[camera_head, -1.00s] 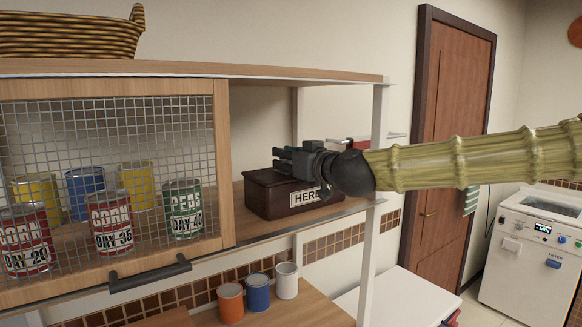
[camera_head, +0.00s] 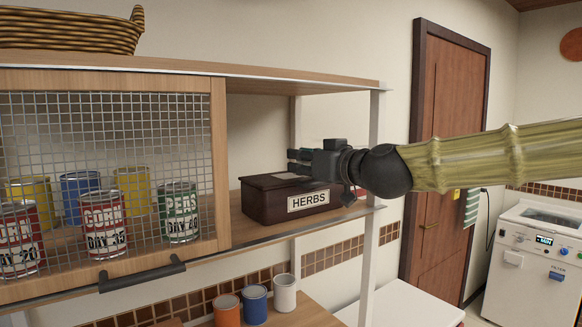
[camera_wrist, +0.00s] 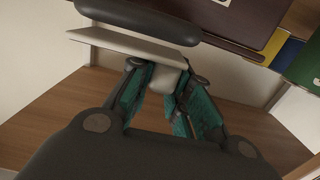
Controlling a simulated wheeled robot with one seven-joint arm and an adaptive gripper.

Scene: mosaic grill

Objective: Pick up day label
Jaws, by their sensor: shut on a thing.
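My gripper (camera_head: 294,161) is above the dark brown HERBS box on the open right part of the shelf. In the wrist view my gripper (camera_wrist: 165,98) has its teal finger pads closed around a pale piece (camera_wrist: 122,43), likely the day label. Its flat slab sticks out beyond the fingers, and no writing shows on it. A small pale patch (camera_head: 285,176) shows just below the fingertips in the head view, by the box lid; I cannot tell whether it is the held piece.
The HERBS box (camera_head: 262,204) stands close below my gripper. A wire-mesh door (camera_head: 217,150) with several cans behind it is to the left. A shelf post (camera_head: 373,130) stands near my wrist, and the upper shelf board (camera_head: 300,82) is overhead.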

